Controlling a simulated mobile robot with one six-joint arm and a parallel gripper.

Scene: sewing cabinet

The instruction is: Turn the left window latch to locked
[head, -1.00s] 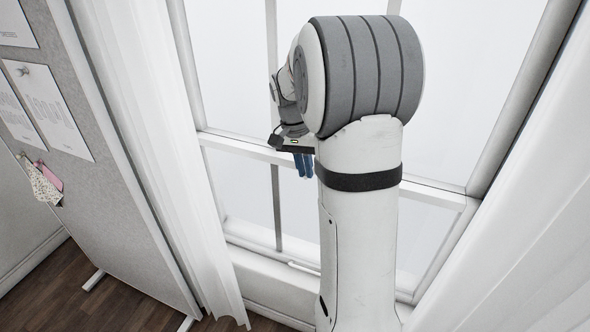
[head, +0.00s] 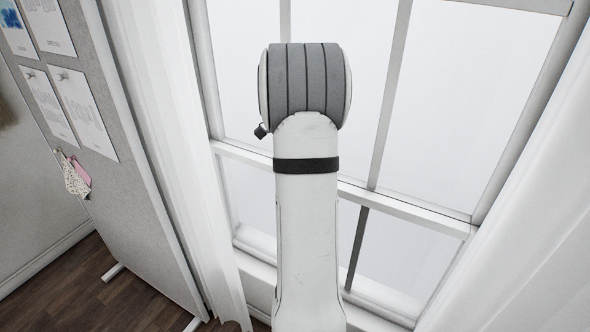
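The white sash window (head: 410,207) fills the middle and right of the head view, with its horizontal meeting rail running behind my arm. I cannot make out the left window latch; part of the rail is hidden by my arm. My gripper is hidden behind my own arm. Only a small dark part of the wrist area shows at the left edge of the arm's grey joint, so I cannot see the fingers or what they touch.
White curtains hang on the left (head: 165,150) and right (head: 535,210) of the window. A grey pinboard (head: 120,190) with pinned papers stands at the left on the dark wooden floor (head: 60,295). The window sill (head: 375,297) runs low behind my arm.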

